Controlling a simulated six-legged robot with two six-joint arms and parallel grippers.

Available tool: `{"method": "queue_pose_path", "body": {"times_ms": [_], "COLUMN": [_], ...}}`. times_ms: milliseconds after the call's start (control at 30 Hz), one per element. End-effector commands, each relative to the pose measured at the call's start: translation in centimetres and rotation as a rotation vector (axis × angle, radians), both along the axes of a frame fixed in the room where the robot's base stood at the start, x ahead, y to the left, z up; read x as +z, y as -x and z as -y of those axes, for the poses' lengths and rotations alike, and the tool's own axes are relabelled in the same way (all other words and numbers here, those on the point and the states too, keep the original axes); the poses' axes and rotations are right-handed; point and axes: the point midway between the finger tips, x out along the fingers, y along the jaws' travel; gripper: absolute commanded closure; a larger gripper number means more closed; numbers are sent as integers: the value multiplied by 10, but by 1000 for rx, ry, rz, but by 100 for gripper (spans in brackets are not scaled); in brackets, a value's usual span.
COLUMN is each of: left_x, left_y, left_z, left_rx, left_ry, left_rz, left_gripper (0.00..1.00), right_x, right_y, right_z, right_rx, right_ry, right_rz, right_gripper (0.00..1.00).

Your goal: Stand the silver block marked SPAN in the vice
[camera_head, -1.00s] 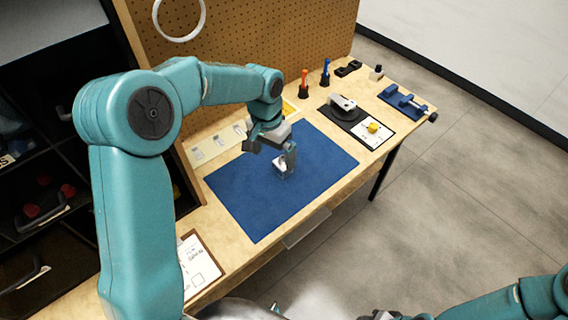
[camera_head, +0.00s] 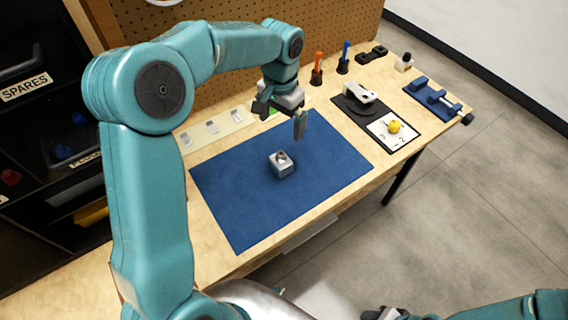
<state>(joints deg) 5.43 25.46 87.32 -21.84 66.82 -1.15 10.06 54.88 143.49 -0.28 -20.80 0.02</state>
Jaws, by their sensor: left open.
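A silver block (camera_head: 281,165) with a dark round opening in its top sits on the blue mat (camera_head: 240,205). I cannot read any marking on it. Several small silver pieces, one of them here (camera_head: 212,128), lie on a pale strip behind the mat; their marks are also unreadable. The blue vice (camera_head: 437,98) is at the table's far right end, with nothing visible standing in it. My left gripper (camera_head: 280,117) is open and empty, above the mat's back edge, behind and apart from the block. My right gripper (camera_head: 384,313) barely shows at the bottom edge; its jaws are unclear.
A black base with a silver part (camera_head: 360,92) and a white card with a yellow knob (camera_head: 394,127) stand between mat and vice. Orange (camera_head: 317,68) and blue (camera_head: 344,57) tools stand upright along the back. A pegboard rises behind. The mat's front is clear.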

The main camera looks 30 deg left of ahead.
Motion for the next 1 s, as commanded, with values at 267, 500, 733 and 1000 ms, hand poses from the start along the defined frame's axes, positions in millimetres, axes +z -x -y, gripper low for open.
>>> {"method": "queue_pose_path", "body": {"times_ms": [267, 500, 733, 1000], "left_x": [-64, -97, -123, -152], "left_y": [7, 6, 4, 1], "left_z": [0, -1, -1, 0], "left_rx": [1, 0, -1, -1], "left_ry": [2, 1, 2, 1], "left_rz": [-5, -1, -5, 0], "left_gripper": [0, 0, 0, 0], "right_x": [-1, 0, 5, 6], "right_y": [0, 0, 0, 0], "right_z": [0, 0, 0, 0], "right_rx": [-1, 0, -1, -1], "right_ry": [0, 0, 0, 0], "right_rz": [0, 0, 0, 0], "right_gripper": [57, 57, 57, 57]}}
